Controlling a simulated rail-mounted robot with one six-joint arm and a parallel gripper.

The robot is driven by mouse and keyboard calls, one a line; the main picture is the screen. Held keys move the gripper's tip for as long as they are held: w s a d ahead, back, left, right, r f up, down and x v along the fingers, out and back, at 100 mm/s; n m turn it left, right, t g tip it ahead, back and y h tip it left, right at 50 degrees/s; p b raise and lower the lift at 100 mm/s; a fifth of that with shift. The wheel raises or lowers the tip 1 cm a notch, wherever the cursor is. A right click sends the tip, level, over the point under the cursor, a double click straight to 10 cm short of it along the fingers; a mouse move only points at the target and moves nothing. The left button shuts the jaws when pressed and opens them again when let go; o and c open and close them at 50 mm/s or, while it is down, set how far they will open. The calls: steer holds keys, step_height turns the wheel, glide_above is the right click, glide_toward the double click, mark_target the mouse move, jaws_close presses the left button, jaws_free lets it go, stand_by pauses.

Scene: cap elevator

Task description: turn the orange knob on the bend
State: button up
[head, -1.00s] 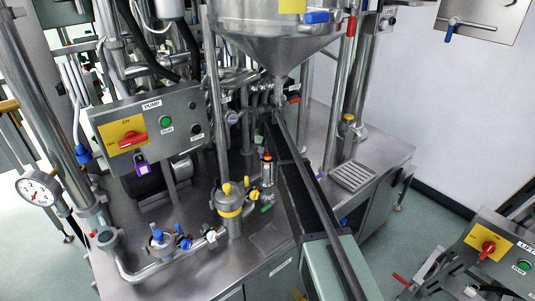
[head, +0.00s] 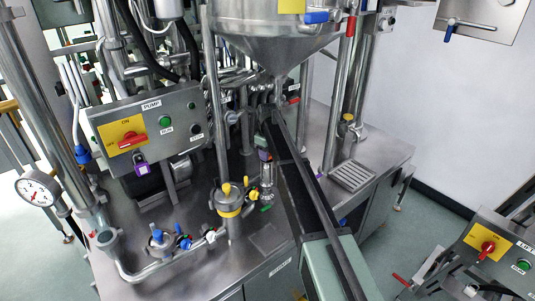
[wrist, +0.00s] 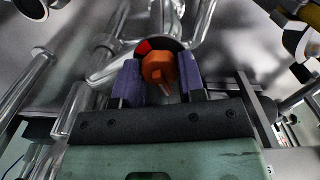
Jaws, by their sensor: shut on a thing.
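The orange knob (wrist: 157,67) shows in the wrist view between the two purple finger pads of my gripper (wrist: 160,77). The pads stand one on each side of it, and my gripper is shut on it. A red patch shows just behind the knob's upper left. In the head view my gripper (head: 264,155) is at the top of the upright clear-and-metal fitting (head: 267,178) beside the dark arm. The knob itself is hidden there behind the gripper.
A steel pot with yellow knobs (head: 229,208) stands close to the left of the fitting, with a green handle (head: 266,208) below. The pump panel (head: 145,130) is further left. The hopper (head: 275,35) hangs above. Bent steel pipes surround the knob in the wrist view.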

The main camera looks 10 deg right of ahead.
steer(key=shift+n, duration=1.2)
steer(key=o, duration=0.9)
step_height(320, 180, up, 11)
steer(key=p, duration=1.1)
steer(key=shift+f, duration=0.1)
